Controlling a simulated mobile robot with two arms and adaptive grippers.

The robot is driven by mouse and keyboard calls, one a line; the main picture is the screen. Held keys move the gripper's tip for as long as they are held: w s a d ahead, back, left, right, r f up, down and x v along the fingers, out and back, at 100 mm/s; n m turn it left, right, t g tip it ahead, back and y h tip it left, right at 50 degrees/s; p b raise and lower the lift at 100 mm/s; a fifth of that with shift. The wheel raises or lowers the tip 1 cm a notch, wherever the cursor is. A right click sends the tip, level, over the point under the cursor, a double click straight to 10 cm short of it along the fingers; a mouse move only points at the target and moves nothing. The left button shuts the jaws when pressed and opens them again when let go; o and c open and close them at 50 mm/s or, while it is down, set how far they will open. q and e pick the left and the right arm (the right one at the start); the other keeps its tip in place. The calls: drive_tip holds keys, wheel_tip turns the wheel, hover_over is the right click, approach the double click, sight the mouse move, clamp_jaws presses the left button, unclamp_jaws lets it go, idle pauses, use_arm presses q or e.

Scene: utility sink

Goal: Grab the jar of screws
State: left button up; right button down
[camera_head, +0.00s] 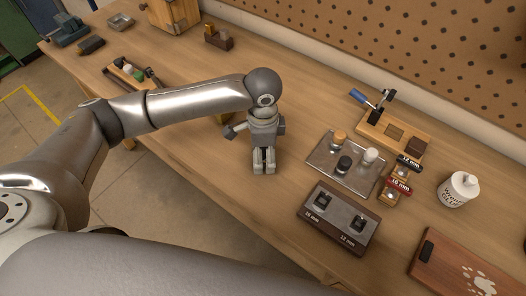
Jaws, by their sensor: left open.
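My left gripper (264,168) points down over the near side of the wooden workbench, with its fingers apart and nothing visible between them. I cannot make out a jar of screws for certain. My right gripper is not in view.
A dark block labelled in mm (338,232), a white glue bottle (459,190), a brown board (462,268) and a wooden holder with tools (393,130) stand on the right of the workbench (215,185). Bare wood surrounds the gripper. A pegboard (400,45) rises behind.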

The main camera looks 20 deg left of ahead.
use_arm(q)
drive_tip(key=c, duration=1.3)
drive_tip(key=shift+r, duration=0.1)
drive_tip(key=shift+r, duration=0.1)
